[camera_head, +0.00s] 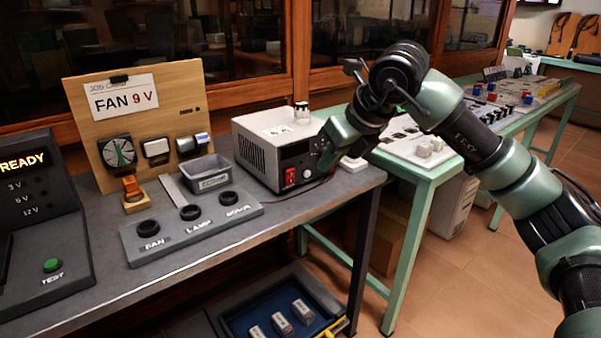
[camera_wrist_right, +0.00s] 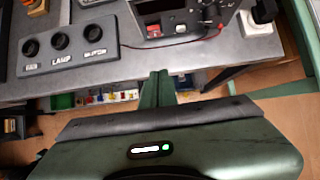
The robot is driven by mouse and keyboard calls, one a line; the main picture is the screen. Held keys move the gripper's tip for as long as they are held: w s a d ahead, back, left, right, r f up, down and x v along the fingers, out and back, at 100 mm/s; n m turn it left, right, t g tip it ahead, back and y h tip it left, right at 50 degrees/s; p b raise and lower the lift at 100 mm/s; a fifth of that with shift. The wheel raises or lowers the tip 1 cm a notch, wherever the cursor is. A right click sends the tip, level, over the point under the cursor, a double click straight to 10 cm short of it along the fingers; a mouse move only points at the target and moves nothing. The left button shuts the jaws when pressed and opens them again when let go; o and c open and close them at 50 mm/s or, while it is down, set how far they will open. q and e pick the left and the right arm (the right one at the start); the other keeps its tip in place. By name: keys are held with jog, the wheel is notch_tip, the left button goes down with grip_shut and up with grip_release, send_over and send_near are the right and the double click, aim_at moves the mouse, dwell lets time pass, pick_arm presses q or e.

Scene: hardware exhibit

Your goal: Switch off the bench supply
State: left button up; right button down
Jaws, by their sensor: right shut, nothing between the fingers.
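The bench supply (camera_head: 272,145) is a white box with a dark front panel, standing at the right end of the grey bench. Its red switch (camera_head: 290,177) is low on the front panel; it also shows in the right wrist view (camera_wrist_right: 154,31). I cannot tell the rocker's position. My left gripper is not in view.
A strip with FAN, LAMP and a third socket (camera_head: 192,226) lies left of the supply. A wooden FAN 9 V board (camera_head: 180,100) and grey bin (camera_head: 208,173) stand behind it. A READY console (camera_head: 40,220) is far left. A green-framed table (camera_head: 425,172) stands right.

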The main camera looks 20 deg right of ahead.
aim_at(292, 180)
dwell(0.3)
